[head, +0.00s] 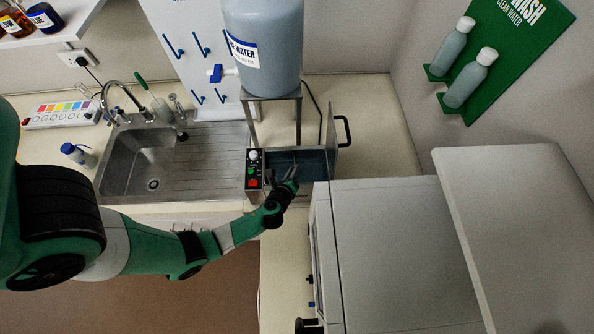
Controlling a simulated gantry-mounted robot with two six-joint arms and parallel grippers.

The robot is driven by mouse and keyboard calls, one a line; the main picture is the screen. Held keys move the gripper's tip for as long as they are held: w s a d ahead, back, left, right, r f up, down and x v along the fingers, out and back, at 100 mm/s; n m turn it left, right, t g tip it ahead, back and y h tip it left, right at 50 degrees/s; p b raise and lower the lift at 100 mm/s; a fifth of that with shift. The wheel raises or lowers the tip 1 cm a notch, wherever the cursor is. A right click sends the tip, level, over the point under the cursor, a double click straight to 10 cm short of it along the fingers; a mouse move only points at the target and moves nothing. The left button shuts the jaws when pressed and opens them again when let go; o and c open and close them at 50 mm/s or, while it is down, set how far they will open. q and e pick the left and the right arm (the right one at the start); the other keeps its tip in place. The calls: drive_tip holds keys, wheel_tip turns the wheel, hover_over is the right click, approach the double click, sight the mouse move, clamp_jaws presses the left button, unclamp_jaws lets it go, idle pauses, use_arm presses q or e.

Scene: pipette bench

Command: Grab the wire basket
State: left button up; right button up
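My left gripper (290,180) is at the front edge of an open bath tank (312,155), with its dark fingers over the opening. The fingers are small and dark against the tank, so I cannot tell if they are open or shut. I cannot clearly make out a wire basket; the inside of the tank is dark and partly hidden by the gripper. My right gripper is not in view.
The tank's control panel (253,169) is at its left, and a raised lid with a black handle (344,130) at its right. A water container (265,45) stands above it. A large grey box (400,250) is close on the right. A sink (140,158) is at left.

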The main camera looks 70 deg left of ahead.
use_arm(q)
drive_tip(key=shift+a, duration=0.1)
clamp_jaws()
idle(1.3)
